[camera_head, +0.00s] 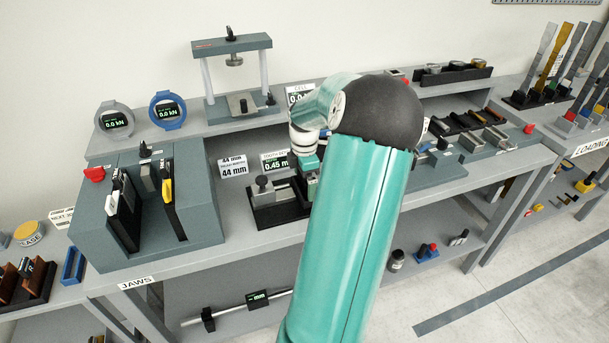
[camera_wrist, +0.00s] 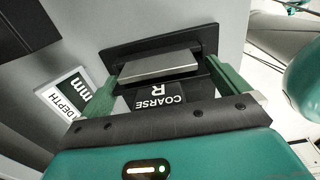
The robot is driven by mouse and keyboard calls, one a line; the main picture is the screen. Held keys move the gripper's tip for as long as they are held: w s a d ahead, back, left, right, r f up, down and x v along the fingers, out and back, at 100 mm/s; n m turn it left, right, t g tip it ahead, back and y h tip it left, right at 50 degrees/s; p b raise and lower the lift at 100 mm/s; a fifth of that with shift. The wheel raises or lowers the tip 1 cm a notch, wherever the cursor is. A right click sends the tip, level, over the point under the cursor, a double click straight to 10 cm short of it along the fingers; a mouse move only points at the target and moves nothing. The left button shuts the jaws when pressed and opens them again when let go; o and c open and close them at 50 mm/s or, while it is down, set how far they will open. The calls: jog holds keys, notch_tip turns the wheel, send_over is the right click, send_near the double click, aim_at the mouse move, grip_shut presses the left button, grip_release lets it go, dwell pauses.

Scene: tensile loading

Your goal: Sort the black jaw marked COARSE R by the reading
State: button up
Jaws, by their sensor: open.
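In the wrist view, the black jaw marked COARSE R (camera_wrist: 157,102) lies between the two green fingers of my gripper (camera_wrist: 160,68). My gripper is open, one finger on either side. I cannot tell whether either finger touches the jaw. A grey metal block (camera_wrist: 160,67) sits just beyond the label, in front of a black plate (camera_wrist: 150,42). In the head view, my gripper (camera_head: 306,172) is at a black-based gauge fixture (camera_head: 262,190) on the bench, largely hidden by my arm. A reading of 0.45 mm shows on a display (camera_head: 276,161) behind it.
A grey-blue holder (camera_head: 190,200) with upright slotted pieces stands left of the fixture. A 44 mm sign (camera_head: 233,167) stands between them. Metal blocks (camera_head: 468,130) lie to the right.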

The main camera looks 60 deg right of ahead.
jog(key=shift+c, duration=0.2)
jog(key=c, duration=1.4)
jog(key=shift+o, duration=0.2)
jog(key=shift+w, duration=0.1)
jog(key=o, duration=1.4)
notch_tip(320, 180, up, 12)
jog(key=shift+r, duration=0.1)
